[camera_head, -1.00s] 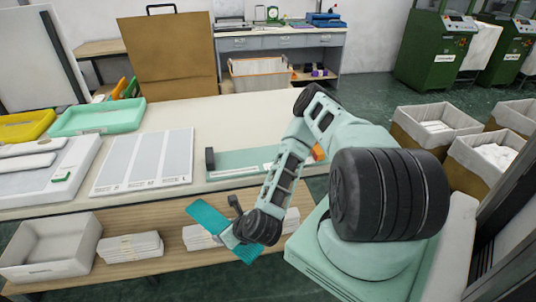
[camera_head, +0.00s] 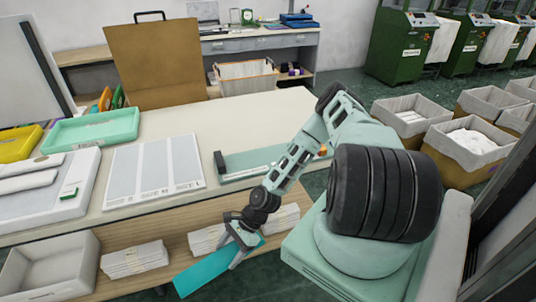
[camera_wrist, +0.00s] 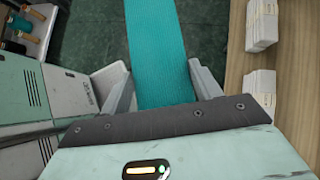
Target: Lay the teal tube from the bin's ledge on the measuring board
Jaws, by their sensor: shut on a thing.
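The teal tube (camera_head: 215,268), a long flat ribbed strip, is held in my gripper (camera_head: 240,252) in front of the table's front edge. In the wrist view the tube (camera_wrist: 156,45) runs between the two fingers of my gripper (camera_wrist: 162,82) and out past the top of the picture. The fingers are closed in on its sides. What looks like the measuring board (camera_head: 237,164), a flat green board with a black block at its left end and a pale strip along it, lies on the table behind my gripper. My arm covers its right part.
A pale three-column panel (camera_head: 153,172) lies left of the board. White stacks (camera_head: 134,258) and a white bin (camera_head: 47,265) stand on the lower shelf. A teal tray (camera_head: 92,130) sits at the table's left. The table behind the board is clear.

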